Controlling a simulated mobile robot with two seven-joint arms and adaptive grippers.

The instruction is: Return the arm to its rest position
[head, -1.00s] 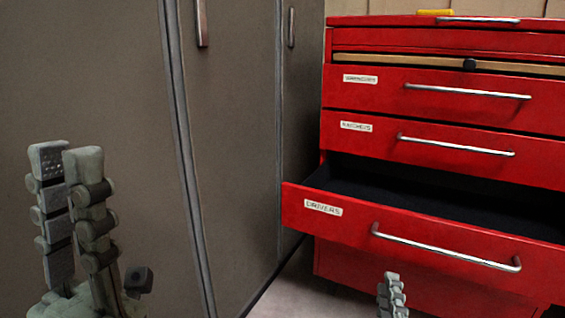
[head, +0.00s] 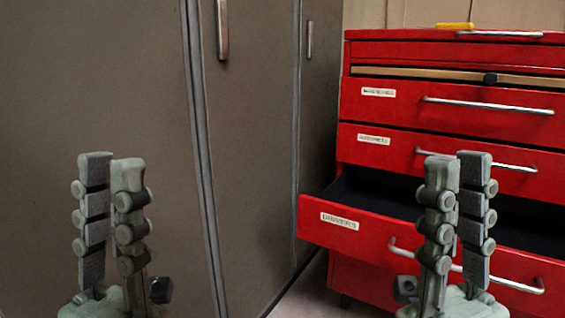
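My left gripper (head: 112,160) is upright at the lower left, in front of the grey-brown cabinet. My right gripper (head: 458,160) is upright at the lower right, in front of the red tool chest (head: 375,107).
Tall grey-brown cabinet doors (head: 120,90) fill the left side. The chest's upper labelled drawers (head: 400,150) look closed or nearly so. A yellow object (head: 455,25) lies on the chest top. A strip of pale floor (head: 303,292) shows between cabinet and chest.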

